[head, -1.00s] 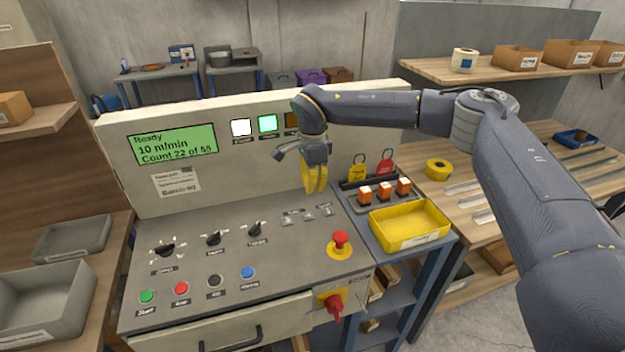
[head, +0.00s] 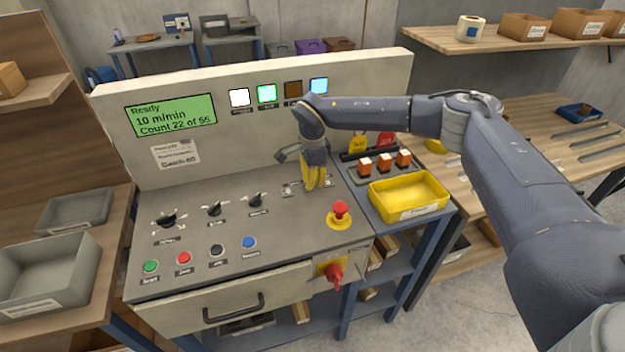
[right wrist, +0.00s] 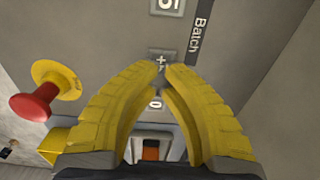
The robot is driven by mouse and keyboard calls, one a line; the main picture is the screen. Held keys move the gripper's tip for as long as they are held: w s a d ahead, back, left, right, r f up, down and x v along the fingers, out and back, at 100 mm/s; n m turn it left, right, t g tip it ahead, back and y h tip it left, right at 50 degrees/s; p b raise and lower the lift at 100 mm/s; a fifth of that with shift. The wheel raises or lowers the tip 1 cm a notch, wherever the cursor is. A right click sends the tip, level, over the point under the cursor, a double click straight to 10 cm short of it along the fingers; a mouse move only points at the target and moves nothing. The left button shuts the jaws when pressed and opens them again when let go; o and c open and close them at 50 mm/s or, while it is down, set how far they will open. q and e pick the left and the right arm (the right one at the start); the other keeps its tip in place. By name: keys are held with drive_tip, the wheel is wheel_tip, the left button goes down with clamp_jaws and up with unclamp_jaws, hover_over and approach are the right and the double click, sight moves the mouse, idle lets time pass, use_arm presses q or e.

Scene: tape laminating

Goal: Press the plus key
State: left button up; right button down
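The plus key (right wrist: 160,56) is a small pale key on the grey panel, beside the printed word Batch. In the right wrist view it lies just beyond the tips of my right gripper (right wrist: 158,76). The right gripper's yellow fingers are shut with nothing between them, and point down at the small keys in the head view (head: 316,185). They hide part of the key row there. I cannot tell whether the tips touch the panel. A green display (head: 171,117) reads Ready, 10 m/min and a count of 22. My left gripper is not in view.
A red emergency button (head: 340,209) on a yellow base stands close to the right of the right gripper. Farther right are a yellow tray (head: 410,194) and orange-topped blocks (head: 384,162). Black knobs (head: 214,208) and coloured buttons (head: 184,257) occupy the panel's left.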

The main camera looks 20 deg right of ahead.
drive_tip(key=shift+s+f, duration=0.1)
drive_tip(key=shift+f, duration=0.95)
wheel_tip(320, 180, up, 15)
drive_tip(key=shift+f, duration=0.2)
idle(0.7)
